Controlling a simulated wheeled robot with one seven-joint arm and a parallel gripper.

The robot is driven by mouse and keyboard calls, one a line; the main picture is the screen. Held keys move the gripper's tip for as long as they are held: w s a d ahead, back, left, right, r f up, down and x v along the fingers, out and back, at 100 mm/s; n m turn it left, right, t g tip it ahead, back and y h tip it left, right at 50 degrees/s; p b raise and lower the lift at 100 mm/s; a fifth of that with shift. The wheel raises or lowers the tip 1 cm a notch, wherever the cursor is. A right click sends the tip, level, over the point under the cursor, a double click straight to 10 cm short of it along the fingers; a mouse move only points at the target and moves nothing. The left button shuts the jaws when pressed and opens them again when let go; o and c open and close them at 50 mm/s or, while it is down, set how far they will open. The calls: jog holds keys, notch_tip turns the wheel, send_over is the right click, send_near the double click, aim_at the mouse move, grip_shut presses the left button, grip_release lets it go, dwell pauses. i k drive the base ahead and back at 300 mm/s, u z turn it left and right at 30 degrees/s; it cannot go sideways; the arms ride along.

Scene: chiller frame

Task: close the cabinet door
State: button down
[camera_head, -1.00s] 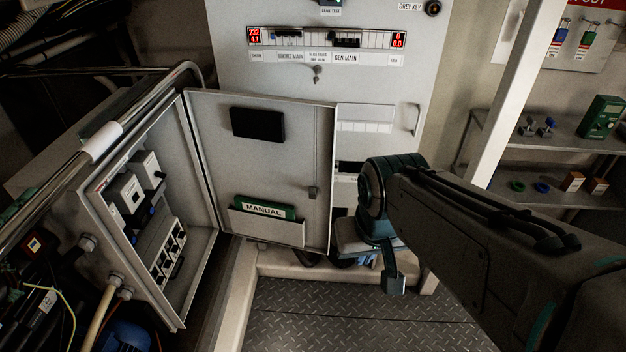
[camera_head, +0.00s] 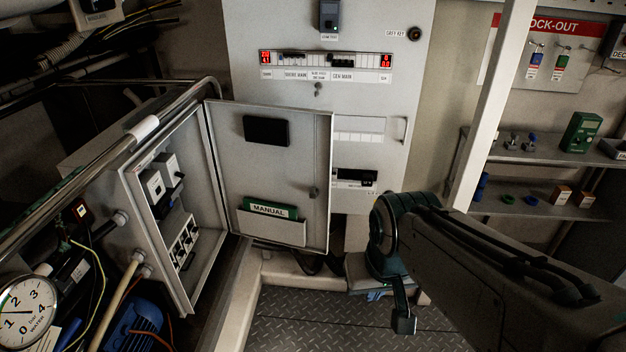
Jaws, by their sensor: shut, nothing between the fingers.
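The grey cabinet (camera_head: 128,190) stands at the left with its front open. Sockets and switch boxes show inside it. Its door (camera_head: 290,170) is swung wide open, hinged on the cabinet's far edge, with its inner face toward me. The door carries a black panel and a pocket with a green manual (camera_head: 268,210). My gripper (camera_head: 403,322) points down at the end of my arm, to the right of the door and apart from it. Its fingers look small and close together, shut and empty.
A metal rail (camera_head: 70,185) runs along the cabinet's left side. A tall grey panel (camera_head: 400,60) stands behind the door. A white post (camera_head: 490,110) and shelves (camera_head: 560,152) are at the right. The tread-plate floor (camera_head: 300,325) is clear in front.

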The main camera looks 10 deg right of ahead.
aim_at(267, 153)
jog(key=z, duration=0.3)
jog(key=i, duration=1.2)
jog(key=z, duration=0.1)
